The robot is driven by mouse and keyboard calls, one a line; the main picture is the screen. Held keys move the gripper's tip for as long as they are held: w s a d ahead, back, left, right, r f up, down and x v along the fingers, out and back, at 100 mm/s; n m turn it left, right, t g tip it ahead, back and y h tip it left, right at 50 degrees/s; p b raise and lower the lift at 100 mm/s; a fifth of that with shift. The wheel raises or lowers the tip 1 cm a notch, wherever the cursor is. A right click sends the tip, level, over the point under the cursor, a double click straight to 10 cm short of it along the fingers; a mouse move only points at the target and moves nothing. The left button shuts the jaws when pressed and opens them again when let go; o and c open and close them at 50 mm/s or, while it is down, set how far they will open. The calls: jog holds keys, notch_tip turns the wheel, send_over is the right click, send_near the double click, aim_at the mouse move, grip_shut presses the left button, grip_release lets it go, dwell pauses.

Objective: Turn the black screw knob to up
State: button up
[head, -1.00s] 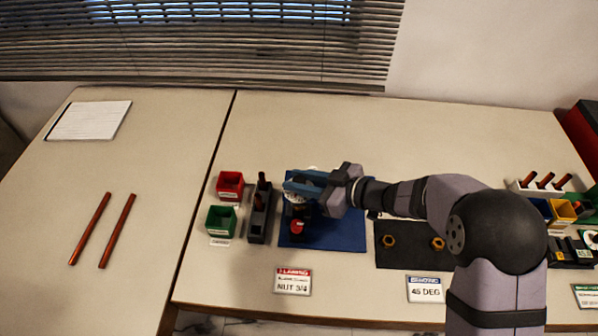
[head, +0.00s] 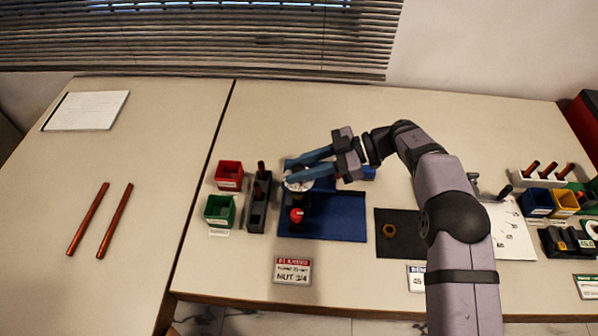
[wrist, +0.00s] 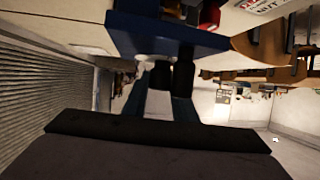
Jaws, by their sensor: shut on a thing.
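The gauge (head: 298,184), with a pale round face, stands on the blue mat (head: 340,225). A red cap (head: 296,214) shows on its near side. My gripper (head: 289,173) reaches in from the right with its blue fingers at the gauge's upper part. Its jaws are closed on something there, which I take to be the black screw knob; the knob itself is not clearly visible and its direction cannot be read. In the wrist view, the dark finger pads (wrist: 172,75) point toward the blue mat's edge (wrist: 170,35).
Red (head: 229,175) and green (head: 219,210) bins and a dark rack (head: 258,205) stand left of the mat. A dark mat (head: 400,245) with a brass nut lies to the right. A white sheet (head: 515,235) lies further right. The left table is mostly clear.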

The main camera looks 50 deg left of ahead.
aim_at(303, 168)
jog(key=shift+n+g+h+b, duration=0.3)
jog(key=shift+n+b, duration=0.15)
jog(key=shift+n, duration=0.05)
dwell(0.3)
jog(key=o, duration=1)
jog(key=shift+o, duration=0.2)
jog(key=shift+w+d+r+b, duration=0.15)
jog(key=shift+w+d+b, duration=0.15)
jog(key=shift+w, duration=0.15)
jog(key=b+v, duration=0.1)
jog(key=v, duration=0.3)
jog(key=shift+b+v, duration=0.35)
jog(key=shift+v, duration=0.7)
jog(key=shift+r, duration=0.15)
